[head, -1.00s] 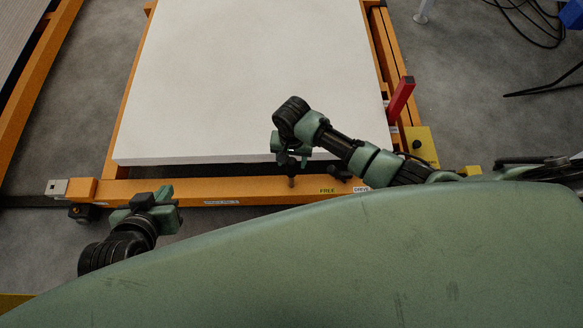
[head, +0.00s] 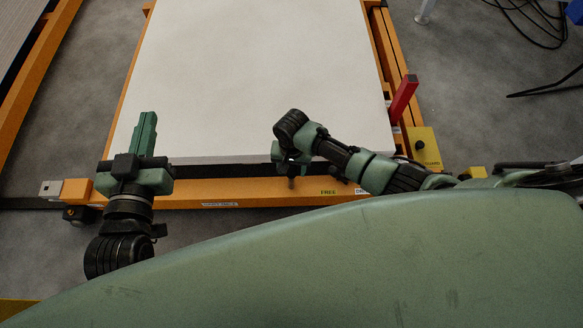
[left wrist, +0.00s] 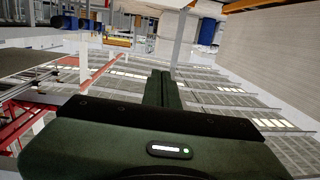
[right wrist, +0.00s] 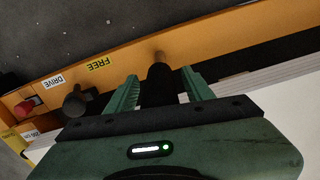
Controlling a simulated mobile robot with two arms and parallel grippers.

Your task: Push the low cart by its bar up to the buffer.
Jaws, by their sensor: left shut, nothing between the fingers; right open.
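The head view shows a low orange frame (head: 222,192) bearing a large white slab (head: 262,80). I cannot tell whether this is the cart, and no bar or buffer is clearly identifiable. My left gripper (head: 147,122) is shut and empty above the slab's near left corner; its closed fingers also show in the left wrist view (left wrist: 164,88). My right gripper (head: 289,168) is over the frame's near beam. In the right wrist view this gripper (right wrist: 160,80) is open, its fingers either side of a black upright lever (right wrist: 160,84); contact cannot be told.
Labels FREE (right wrist: 97,64) and DRIVE (right wrist: 53,82) are on the beam. A red upright handle (head: 404,98) and a yellow plate (head: 424,148) stand at the frame's right side. Another orange frame (head: 32,95) lies at left. Black cables (head: 535,22) lie on the floor at upper right.

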